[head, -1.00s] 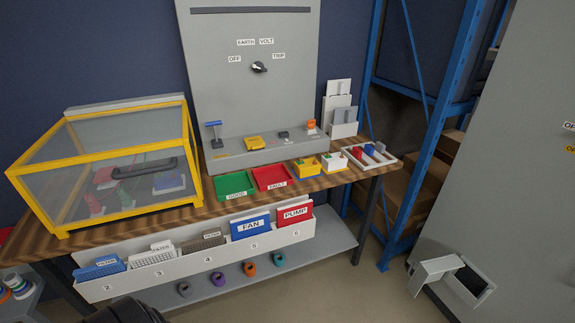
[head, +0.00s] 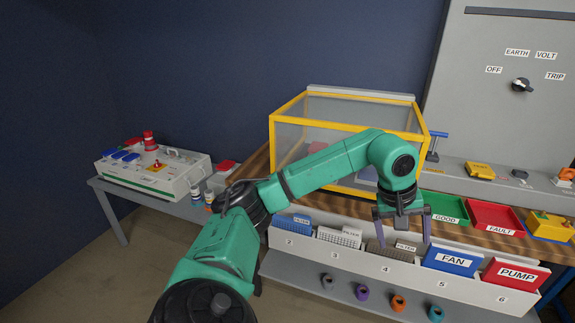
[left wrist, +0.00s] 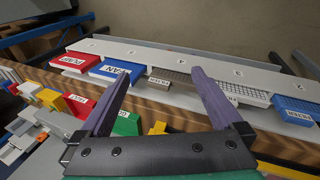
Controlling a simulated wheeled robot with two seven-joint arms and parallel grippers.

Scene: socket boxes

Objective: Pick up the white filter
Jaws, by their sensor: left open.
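The white filter (head: 340,237) stands in slot 3 of the white rack, between the blue filter (head: 293,223) and the grey-brown filter (head: 390,250). In the left wrist view the white filter (left wrist: 234,90) lies right of the fingers, partly behind the right finger. My left gripper (head: 402,232) is open and empty, fingers pointing down near slot 4, to the right of the white filter. In the left wrist view, the grey-brown filter (left wrist: 167,78) shows between the fingertips of my left gripper (left wrist: 162,72). My right gripper is not in view.
The rack (head: 413,275) hangs at the bench front, with the FAN (head: 452,259) and PUMP (head: 515,272) panels further right. The yellow-framed clear box (head: 300,125) stands behind my arm. A green tray (head: 443,208) and red tray (head: 494,217) lie close behind the gripper.

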